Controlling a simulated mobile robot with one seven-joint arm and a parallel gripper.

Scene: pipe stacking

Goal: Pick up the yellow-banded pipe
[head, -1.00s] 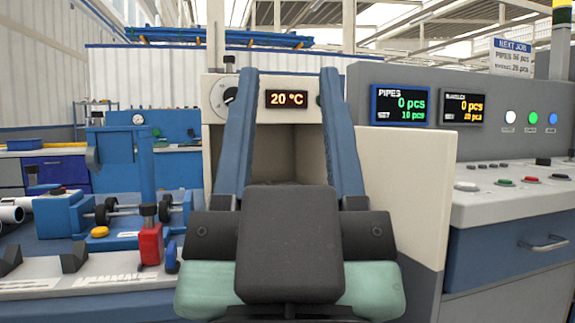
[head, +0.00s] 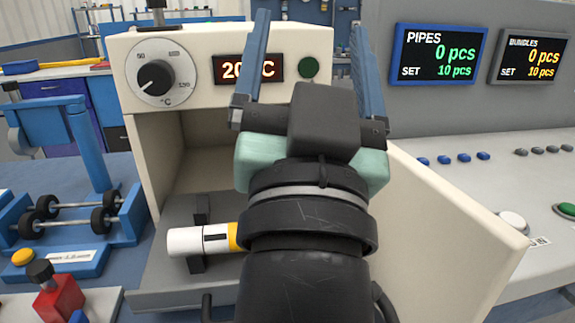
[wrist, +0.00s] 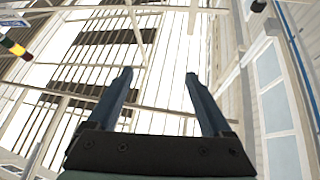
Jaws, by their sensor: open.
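The yellow-banded pipe (head: 195,241) is white with a dark mark and a yellow band. It lies across a black support inside the open oven (head: 232,38), low in the head view. Its right part is hidden behind my arm. My gripper (head: 308,20) is raised in front of the oven, above the pipe, with its two blue fingers pointing up and apart. Nothing is between the fingers. In the wrist view my gripper (wrist: 160,75) is open and empty against the roof beams.
The oven door (head: 455,225) stands open at the right, beside my arm. The control console (head: 520,180) with displays is further right. A blue roller fixture (head: 75,225) and a red block (head: 62,298) stand at the left.

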